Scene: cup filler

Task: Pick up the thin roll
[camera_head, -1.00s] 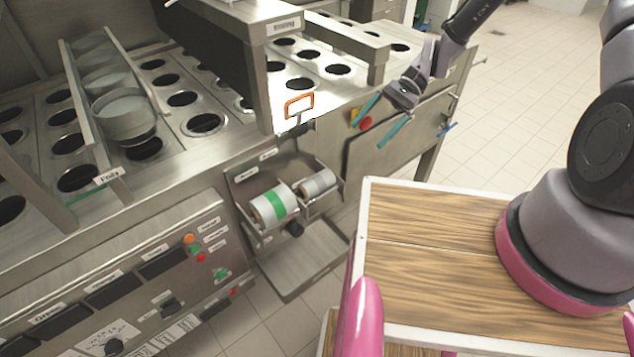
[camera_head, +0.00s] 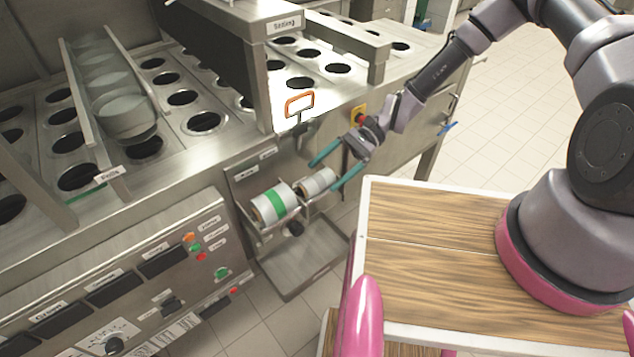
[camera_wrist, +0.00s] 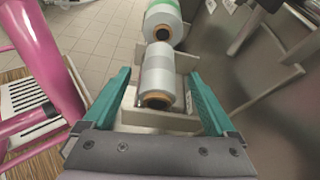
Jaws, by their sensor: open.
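Two rolls lie side by side in a metal holder on the machine's front. The thin roll (camera_head: 317,182) is grey-white and is the right one in the head view; in the wrist view the grey roll (camera_wrist: 158,77) shows a brown core facing me. The other roll (camera_head: 272,205) has a green band; it also shows in the wrist view (camera_wrist: 163,20), beyond the grey one. My gripper (camera_head: 327,175) is open with teal fingers. In the wrist view its fingers (camera_wrist: 158,80) stand on either side of the grey roll, with gaps. I cannot tell their exact height above it.
The metal holder (camera_head: 250,188) has side walls close around the rolls. An orange-framed handle (camera_head: 299,104) stands above it. My wood-topped base is at the lower right.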

